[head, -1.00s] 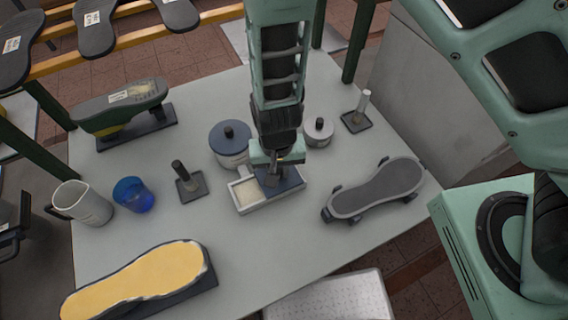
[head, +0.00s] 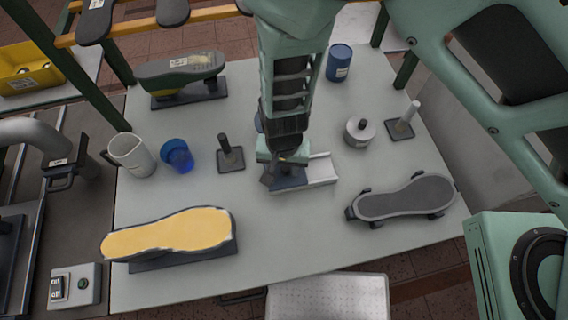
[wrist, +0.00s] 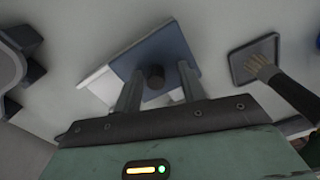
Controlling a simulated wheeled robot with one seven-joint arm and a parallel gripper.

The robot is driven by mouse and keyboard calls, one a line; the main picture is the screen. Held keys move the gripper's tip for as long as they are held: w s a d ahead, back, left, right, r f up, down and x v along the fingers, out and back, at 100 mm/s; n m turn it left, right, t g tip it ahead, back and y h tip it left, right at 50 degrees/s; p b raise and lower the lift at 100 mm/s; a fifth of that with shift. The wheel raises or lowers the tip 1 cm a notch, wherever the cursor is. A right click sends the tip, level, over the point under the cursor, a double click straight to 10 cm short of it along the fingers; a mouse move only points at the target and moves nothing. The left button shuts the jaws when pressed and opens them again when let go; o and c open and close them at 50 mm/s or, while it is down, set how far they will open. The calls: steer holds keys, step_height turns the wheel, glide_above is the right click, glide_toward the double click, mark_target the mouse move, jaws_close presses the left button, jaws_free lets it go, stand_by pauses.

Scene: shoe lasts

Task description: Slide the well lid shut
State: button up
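The well is a small white tray (head: 322,170) at the table's middle. Its blue-grey lid (head: 288,184) covers the left part in the head view; the bare white part shows on the right. In the wrist view the lid (wrist: 172,52) has a dark round knob (wrist: 155,76), and white tray (wrist: 102,86) shows beside it. My gripper (head: 285,163) is low over the lid. In the wrist view its two fingers (wrist: 159,72) stand on either side of the knob, with a visible gap on each side. The well's contents are hidden.
A black-handled stand (head: 230,158) is left of the well, with a blue cup (head: 178,156) and a white jug (head: 132,156) beyond. A round white pot (head: 358,133) and a grey sole-shaped piece (head: 405,197) are right. A yellow sole (head: 170,233) lies at front left.

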mark_target(284, 168)
step_height(284, 168, up, 17)
steer(key=b, duration=0.2)
steer(key=shift+r, duration=0.2)
stand_by(0.4)
steer(key=s+d+r+n+b, duration=0.1)
steer(key=s+d+n+b, duration=0.2)
steer(key=d, duration=0.5)
steer(key=s+d+r+n+b, duration=0.2)
steer(key=s+d+n+b, duration=0.2)
steer(key=d, duration=0.5)
steer(key=shift+s+r+n+y, duration=0.25)
steer(key=shift+s+n, duration=0.35)
steer(key=shift+s, duration=0.3)
steer(key=shift+a, duration=0.1)
stand_by(0.4)
